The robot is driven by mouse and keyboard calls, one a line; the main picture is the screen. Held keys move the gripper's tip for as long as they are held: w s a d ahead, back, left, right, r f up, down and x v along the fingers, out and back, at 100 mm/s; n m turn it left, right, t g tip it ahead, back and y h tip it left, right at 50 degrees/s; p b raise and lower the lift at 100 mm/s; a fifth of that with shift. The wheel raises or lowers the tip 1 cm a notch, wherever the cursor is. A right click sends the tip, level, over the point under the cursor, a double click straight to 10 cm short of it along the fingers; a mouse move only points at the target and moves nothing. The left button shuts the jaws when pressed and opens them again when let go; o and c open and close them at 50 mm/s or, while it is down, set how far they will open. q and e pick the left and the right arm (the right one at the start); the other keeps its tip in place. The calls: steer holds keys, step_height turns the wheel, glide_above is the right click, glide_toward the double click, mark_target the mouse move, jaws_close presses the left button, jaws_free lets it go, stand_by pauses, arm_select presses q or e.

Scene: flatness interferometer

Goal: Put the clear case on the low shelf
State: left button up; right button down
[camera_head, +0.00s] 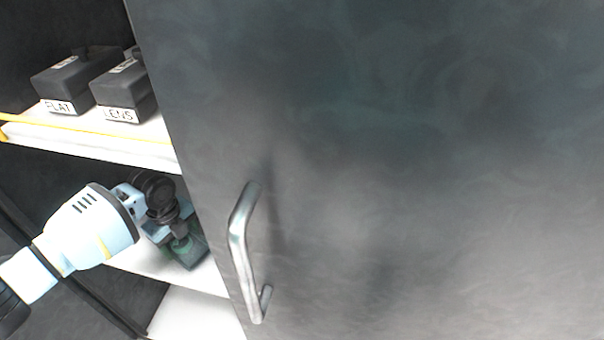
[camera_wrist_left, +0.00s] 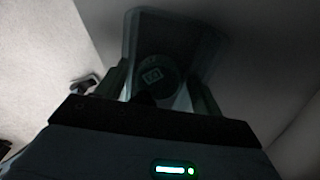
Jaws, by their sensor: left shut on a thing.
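The clear case (camera_head: 187,248) is a see-through box with a dark greenish round piece inside. It is at the low white shelf (camera_head: 145,262), inside the cabinet and close to the door's edge. My left gripper (camera_head: 179,229) is shut on the case from above. In the left wrist view the case (camera_wrist_left: 203,62) is between the gripper's two fingers (camera_wrist_left: 158,92), with a small pale label on the round piece inside. I cannot tell whether the case's base touches the shelf. My right gripper is not in view.
A large grey cabinet door (camera_head: 400,150) with a metal handle (camera_head: 240,250) fills the right side. The upper shelf (camera_head: 90,140) has a yellow front strip and bears dark boxes labelled FLAT (camera_head: 68,85) and LENS (camera_head: 122,92). My left arm reaches in below that shelf.

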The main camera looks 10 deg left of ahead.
arm_select(q)
steer(key=shift+w+d+f, duration=0.1)
steer(key=shift+w+f, duration=0.2)
steer(key=shift+f, duration=0.3)
steer(key=o, duration=1.1)
step_height(320, 180, up, 7)
steer(key=shift+w+f+p, duration=0.1)
steer(key=shift+p, duration=0.8)
steer(key=shift+d+r, duration=0.1)
steer(key=shift+r, duration=0.75)
